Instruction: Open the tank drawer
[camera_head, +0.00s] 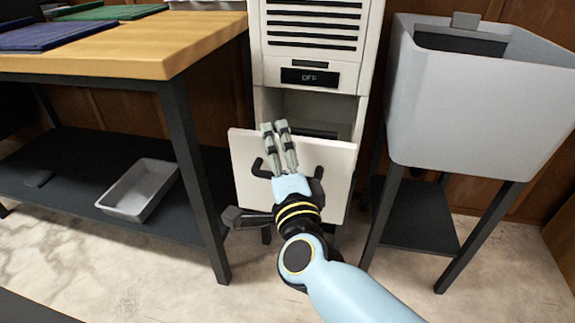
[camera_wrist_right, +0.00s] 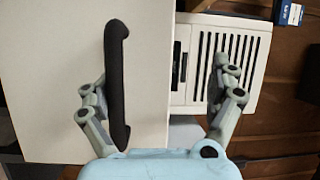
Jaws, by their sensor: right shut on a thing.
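The tank drawer (camera_head: 242,160) has a white front panel, which stands forward of the white cabinet (camera_head: 312,72). An open gap shows above and behind it. Its dark curved handle (camera_head: 318,173) is partly covered by my right gripper in the head view. My right gripper (camera_head: 275,126) lies in front of the panel, with its fingertips near the panel's top edge. In the right wrist view the handle (camera_wrist_right: 117,85) lies between the gripper's spread fingers, close to the left one. My left gripper is not in view.
A wooden-topped workbench (camera_head: 150,55) with a grey tray (camera_head: 140,190) on its lower shelf stands at left. A grey utility sink (camera_head: 470,115) on dark legs stands close at right. Bare floor (camera_head: 130,270) lies in front.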

